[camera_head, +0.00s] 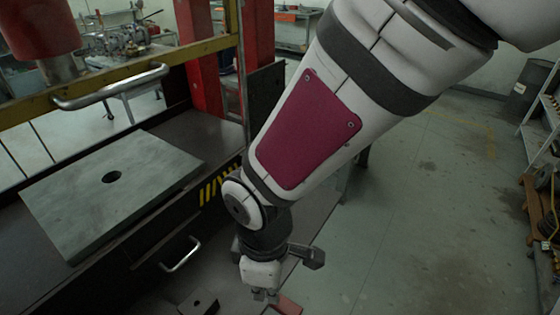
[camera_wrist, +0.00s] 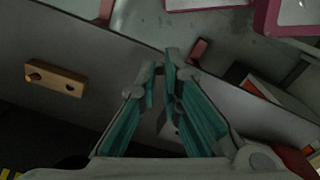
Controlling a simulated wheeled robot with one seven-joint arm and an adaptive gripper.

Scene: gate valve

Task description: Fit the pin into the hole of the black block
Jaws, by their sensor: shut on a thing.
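My gripper (camera_head: 262,294) points down near the bottom middle of the head view. In the wrist view its two teal-padded fingers (camera_wrist: 160,70) are close together at the tips. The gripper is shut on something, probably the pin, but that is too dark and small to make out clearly. A dark block (camera_head: 199,304) with a small hole in its top lies left of my gripper at the bottom edge, apart from it and partly cut off.
A red piece (camera_head: 287,305) lies right of my gripper; a red piece also shows in the wrist view (camera_wrist: 198,50). A grey plate (camera_head: 115,190) with a round hole, on the press, and a drawer handle (camera_head: 180,254) are at left. Floor (camera_head: 420,210) is open at right.

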